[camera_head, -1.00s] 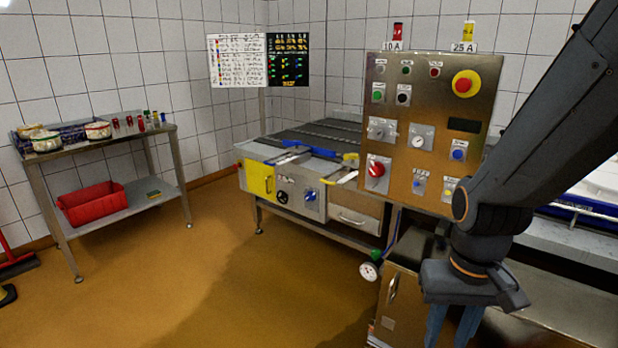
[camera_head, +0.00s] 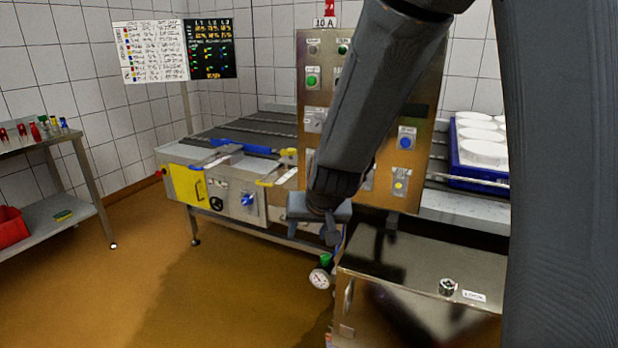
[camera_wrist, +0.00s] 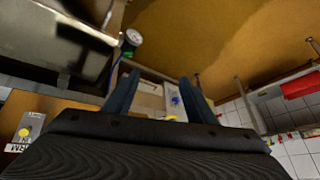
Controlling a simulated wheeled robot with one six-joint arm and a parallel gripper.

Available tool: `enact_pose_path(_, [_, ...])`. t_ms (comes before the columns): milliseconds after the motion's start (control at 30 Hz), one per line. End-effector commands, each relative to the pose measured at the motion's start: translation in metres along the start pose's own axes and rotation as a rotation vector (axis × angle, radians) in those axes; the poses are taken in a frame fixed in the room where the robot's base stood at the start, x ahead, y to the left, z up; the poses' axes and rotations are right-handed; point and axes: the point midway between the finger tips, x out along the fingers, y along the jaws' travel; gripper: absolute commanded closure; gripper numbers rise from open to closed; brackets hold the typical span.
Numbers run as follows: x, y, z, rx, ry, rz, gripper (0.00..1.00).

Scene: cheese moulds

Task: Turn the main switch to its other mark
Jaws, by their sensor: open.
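The control panel (camera_head: 425,150) stands upright right of centre in the head view. The red rotary switch low on its left side, seen there earlier, is now hidden behind my arm. My gripper (camera_head: 331,236) points downward in front of the panel's lower left edge. In the wrist view my gripper (camera_wrist: 160,77) has its two fingers apart with nothing between them. The wrist view shows a corner of the panel with a yellow button (camera_wrist: 25,132), but no red switch.
A steel cabinet (camera_head: 410,260) with a small chrome knob (camera_head: 447,286) lies right of my gripper. A round dial gauge (camera_head: 320,279) hangs below it. A conveyor table (camera_head: 240,170) stands behind left. A blue crate (camera_head: 480,175) holds white moulds.

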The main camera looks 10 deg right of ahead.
Motion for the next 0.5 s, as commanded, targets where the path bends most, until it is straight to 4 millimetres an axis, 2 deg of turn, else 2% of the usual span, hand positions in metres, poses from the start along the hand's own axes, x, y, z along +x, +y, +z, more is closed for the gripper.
enact_pose_path(33, [0.025,-0.010,-0.026,0.024,0.093,0.003,0.49])
enact_pose_path(100, [0.047,-0.018,-0.067,0.064,0.238,0.022,0.49])
enact_pose_path(233, [0.074,-0.027,-0.129,0.138,0.495,0.096,0.49])
enact_pose_path(300, [0.083,-0.027,-0.153,0.177,0.623,0.156,0.49])
enact_pose_path(400, [0.088,-0.023,-0.175,0.225,0.784,0.257,0.49])
enact_pose_path(500, [0.087,-0.019,-0.183,0.262,0.905,0.357,0.49])
